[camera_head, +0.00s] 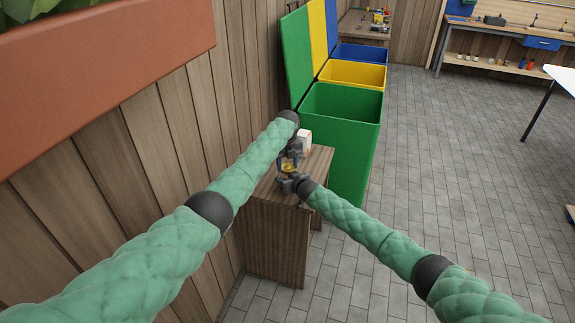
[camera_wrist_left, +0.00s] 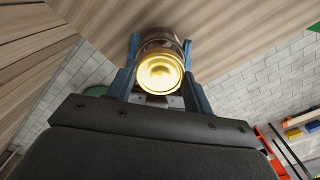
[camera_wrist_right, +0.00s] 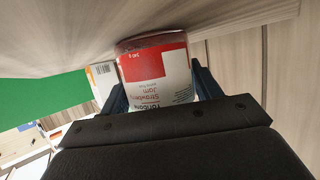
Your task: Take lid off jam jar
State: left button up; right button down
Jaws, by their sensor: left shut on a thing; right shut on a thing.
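The jam jar has a gold lid (camera_wrist_left: 160,72), which faces the camera in the left wrist view; the dark jar body shows behind it. In the right wrist view the jar (camera_wrist_right: 157,75) shows its red and white strawberry jam label, upside down. My left gripper (camera_wrist_left: 160,45) comes from above, its fingers on both sides of the lid. My right gripper (camera_wrist_right: 158,90) comes from the side, its fingers on both sides of the jar body. In the head view the lid (camera_head: 288,168) is a small gold patch between the grippers. Whether lid and jar touch is hard to tell.
The jar is at a small wooden cabinet (camera_head: 275,225) against the plank wall. A white box (camera_head: 304,141) stands behind it on the top. Green (camera_head: 345,140), yellow (camera_head: 352,74) and blue bins stand beyond.

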pick_arm(q)
jog(key=n, duration=1)
jog(key=shift+n, duration=0.3)
jog(key=o, duration=1.1)
